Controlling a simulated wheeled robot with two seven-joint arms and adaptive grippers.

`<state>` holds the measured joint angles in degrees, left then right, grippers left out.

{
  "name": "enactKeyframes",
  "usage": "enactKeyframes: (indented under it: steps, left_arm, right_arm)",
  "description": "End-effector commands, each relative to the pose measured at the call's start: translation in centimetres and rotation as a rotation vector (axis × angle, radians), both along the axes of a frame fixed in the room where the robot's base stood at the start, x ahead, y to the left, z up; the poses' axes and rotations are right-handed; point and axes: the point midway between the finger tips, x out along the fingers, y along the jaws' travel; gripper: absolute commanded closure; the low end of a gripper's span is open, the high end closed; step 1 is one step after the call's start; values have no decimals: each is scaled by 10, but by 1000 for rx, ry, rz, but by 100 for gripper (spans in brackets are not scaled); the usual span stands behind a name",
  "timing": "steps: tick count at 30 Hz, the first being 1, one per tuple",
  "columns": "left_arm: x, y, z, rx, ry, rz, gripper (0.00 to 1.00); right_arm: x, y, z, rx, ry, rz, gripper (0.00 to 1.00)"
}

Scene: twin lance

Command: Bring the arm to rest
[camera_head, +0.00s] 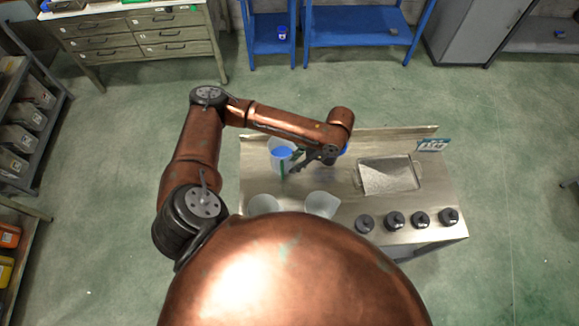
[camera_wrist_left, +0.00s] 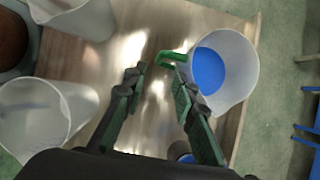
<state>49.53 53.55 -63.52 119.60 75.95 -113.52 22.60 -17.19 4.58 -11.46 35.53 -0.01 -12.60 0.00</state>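My left arm reaches in from the left, and its gripper (camera_head: 300,162) is over the metal table (camera_head: 345,160). The left wrist view shows that gripper (camera_wrist_left: 158,78) open, with bare table between its two fingers. A translucent pitcher with blue contents (camera_head: 281,157) stands just left of the gripper in the head view. In the left wrist view the pitcher (camera_wrist_left: 238,55) is at the right, and its green handle (camera_wrist_left: 173,57) is close to the right fingertip; whether they touch I cannot tell. My right gripper is not in view.
Two more translucent pitchers (camera_head: 262,204) (camera_head: 321,203) stand at the table's near edge. A small blue sign (camera_head: 433,144) is at the back right.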

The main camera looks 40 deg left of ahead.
Motion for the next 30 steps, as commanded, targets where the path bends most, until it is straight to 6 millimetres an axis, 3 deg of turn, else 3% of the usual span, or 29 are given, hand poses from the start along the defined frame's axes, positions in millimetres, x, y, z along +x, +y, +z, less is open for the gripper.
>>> enactKeyframes:
  steps: [21,25,30]
  left_arm:
    - [2,-2,7,-1,1,0,74]
    - [2,-2,23,-1,-2,0,74]
    - [2,-2,57,0,-8,0,74]
  right_arm:
    - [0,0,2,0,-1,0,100]
    - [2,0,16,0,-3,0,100]
    - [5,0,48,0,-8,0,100]
